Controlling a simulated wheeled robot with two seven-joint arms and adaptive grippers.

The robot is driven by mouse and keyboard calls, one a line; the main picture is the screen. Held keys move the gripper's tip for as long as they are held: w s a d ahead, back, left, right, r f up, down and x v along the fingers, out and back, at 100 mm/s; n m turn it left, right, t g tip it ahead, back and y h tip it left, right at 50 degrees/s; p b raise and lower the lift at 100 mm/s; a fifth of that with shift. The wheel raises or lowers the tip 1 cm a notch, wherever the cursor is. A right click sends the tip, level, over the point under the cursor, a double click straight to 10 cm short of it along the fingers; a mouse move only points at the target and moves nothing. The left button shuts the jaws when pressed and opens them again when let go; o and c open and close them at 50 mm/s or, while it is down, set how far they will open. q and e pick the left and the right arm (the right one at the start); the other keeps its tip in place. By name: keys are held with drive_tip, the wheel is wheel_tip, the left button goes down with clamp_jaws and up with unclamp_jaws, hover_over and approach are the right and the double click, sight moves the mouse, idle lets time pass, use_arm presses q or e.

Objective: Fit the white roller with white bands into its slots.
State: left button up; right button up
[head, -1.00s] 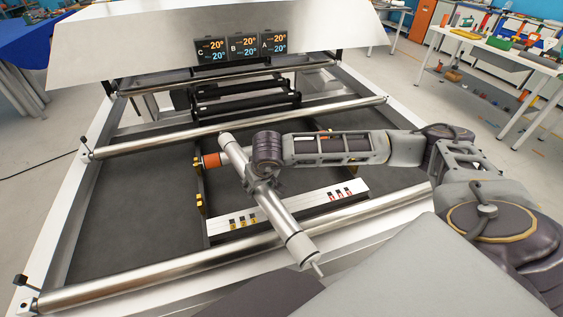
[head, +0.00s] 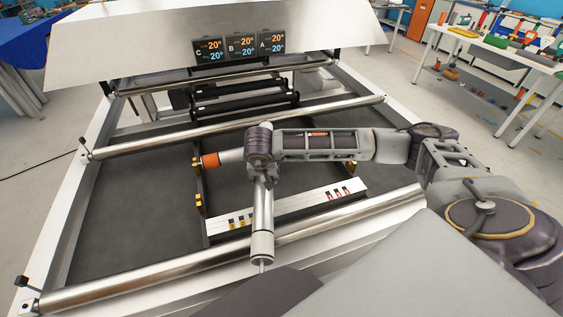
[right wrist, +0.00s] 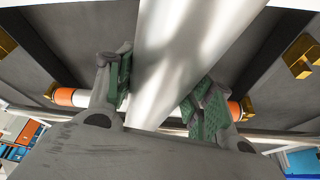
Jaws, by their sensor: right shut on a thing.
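The white roller (head: 263,205), pale and shiny with a white band near its front end and a thin shaft, is held above the frame. In the head view it points almost straight toward me, crosswise to the seated orange-banded roller (head: 211,160). My right gripper (right wrist: 160,90) is shut around its middle; the wrist hides the far part in the head view. Gold slot brackets (head: 198,203) stand on the dark left rail; another gold bracket (right wrist: 300,57) shows in the right wrist view. My left gripper is not in view.
A white strip (head: 300,206) with yellow and red markers lies below the roller. A long steel bar (head: 150,273) crosses the front and another (head: 230,126) lies behind. Black rollers (head: 245,100) sit farther back under the display hood (head: 150,50). The dark bed at left is clear.

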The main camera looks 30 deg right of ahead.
drive_tip(key=shift+w+d+r+m+h, duration=0.1)
drive_tip(key=shift+w+d+m+h, duration=0.2)
drive_tip(key=shift+m, duration=0.3)
drive_tip(key=shift+w+d+m+g+h, duration=0.2)
drive_tip(key=shift+d+m+g+h, duration=0.1)
drive_tip(key=shift+d+m, duration=0.6)
drive_tip(key=shift+w+d+m+g+p, duration=0.2)
drive_tip(key=shift+d+m+g+p, duration=0.2)
drive_tip(key=shift+m, duration=0.8)
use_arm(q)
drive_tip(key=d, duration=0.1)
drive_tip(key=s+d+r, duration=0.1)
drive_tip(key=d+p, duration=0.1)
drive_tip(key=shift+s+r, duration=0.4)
use_arm(e)
drive_tip(key=d+m+g, duration=0.1)
drive_tip(key=m, duration=0.2)
drive_tip(key=d+m+g, duration=0.1)
drive_tip(key=d+m, duration=0.1)
drive_tip(key=m, duration=0.1)
drive_tip(key=d+m+g, duration=0.1)
drive_tip(key=m, duration=0.2)
drive_tip(key=shift+w+d+r+h, duration=0.15)
drive_tip(key=shift+w+d+h, duration=0.1)
drive_tip(key=shift+d+h, duration=0.15)
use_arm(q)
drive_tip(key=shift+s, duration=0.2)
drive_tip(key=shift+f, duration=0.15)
